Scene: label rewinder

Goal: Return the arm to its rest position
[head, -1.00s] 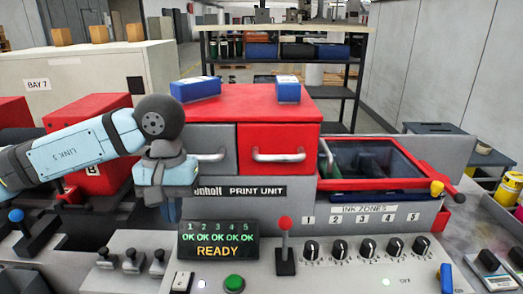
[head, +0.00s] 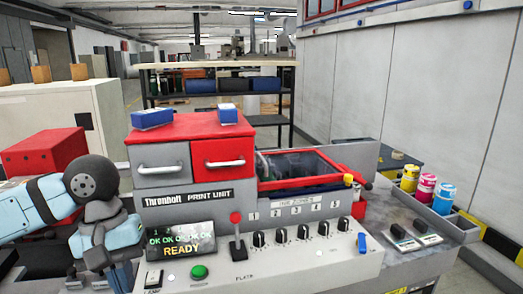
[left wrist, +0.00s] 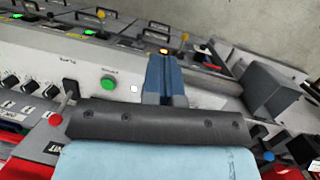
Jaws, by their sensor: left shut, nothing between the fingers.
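My left arm, light blue with dark joints, comes in from the left in the head view. Its gripper (head: 122,274) points down at the lower left, beside the left end of the control panel (head: 300,254). In the left wrist view the blue gripper fingers (left wrist: 164,78) are together with nothing between them. The panel and its green button (left wrist: 107,84) lie beyond. The gripper seems apart from the panel. My right gripper is in neither view.
The print unit has a grey drawer (head: 160,167), a red drawer (head: 224,160) and a red lever (head: 237,232). Its display (head: 180,241) reads READY. Blue boxes (head: 152,118) sit on top. Ink cans (head: 427,187) stand at the right. A red box (head: 44,153) is behind my arm.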

